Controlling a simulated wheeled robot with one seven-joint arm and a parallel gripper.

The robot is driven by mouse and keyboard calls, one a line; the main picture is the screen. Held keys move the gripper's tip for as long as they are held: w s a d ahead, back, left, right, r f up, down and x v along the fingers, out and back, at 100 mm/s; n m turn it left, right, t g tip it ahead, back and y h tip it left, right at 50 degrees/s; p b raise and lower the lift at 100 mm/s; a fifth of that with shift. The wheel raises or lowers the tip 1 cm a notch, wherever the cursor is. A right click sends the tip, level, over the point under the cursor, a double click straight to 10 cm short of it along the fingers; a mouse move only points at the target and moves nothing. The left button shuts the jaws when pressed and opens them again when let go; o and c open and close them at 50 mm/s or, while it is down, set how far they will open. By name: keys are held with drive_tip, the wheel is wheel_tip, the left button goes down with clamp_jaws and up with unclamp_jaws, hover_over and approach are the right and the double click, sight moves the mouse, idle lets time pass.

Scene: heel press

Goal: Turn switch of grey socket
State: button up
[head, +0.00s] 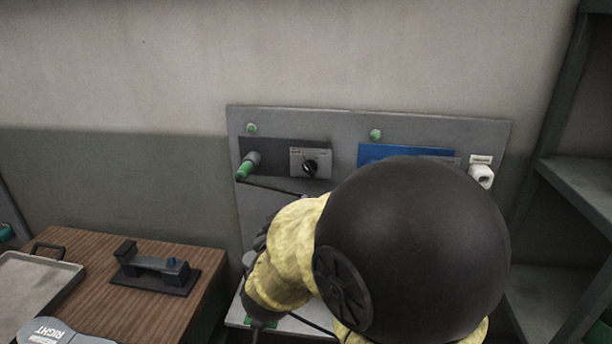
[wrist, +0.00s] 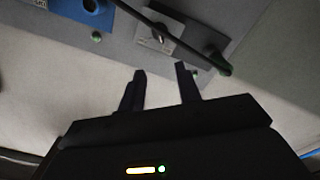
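The grey socket (head: 283,150) is a dark grey plate at the left of a wall panel, with a green plug (head: 248,165) in its left end. Its switch (head: 310,168) is a black round knob on a light grey plate, unobstructed in the head view. In the wrist view the switch (wrist: 160,32) is at the top, beyond my fingertips. My gripper (wrist: 161,72) is open, with nothing between its two fingers, and appears apart from the switch. In the head view my arm hides most of the gripper.
A blue socket (head: 405,151) is to the right on the panel (head: 350,121), partly hidden by my arm. Green lamps (head: 252,128) (head: 376,134) sit above the sockets. A dark cable runs from the plug. A wooden table (head: 150,312) with a tray (head: 35,285) is at left, shelves (head: 575,190) at right.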

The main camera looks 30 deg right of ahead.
drive_tip(key=shift+r, duration=0.1)
drive_tip(key=p, duration=1.1)
approach(306, 169)
drive_tip(key=p+x, duration=0.3)
drive_tip(key=x, duration=0.5)
drive_tip(key=shift+w+d+r, duration=0.15)
drive_tip(key=shift+w, duration=0.1)
drive_tip(key=shift+w+d, duration=0.3)
drive_tip(key=shift+s, duration=0.1)
drive_tip(key=shift+a, duration=0.1)
clamp_jaws()
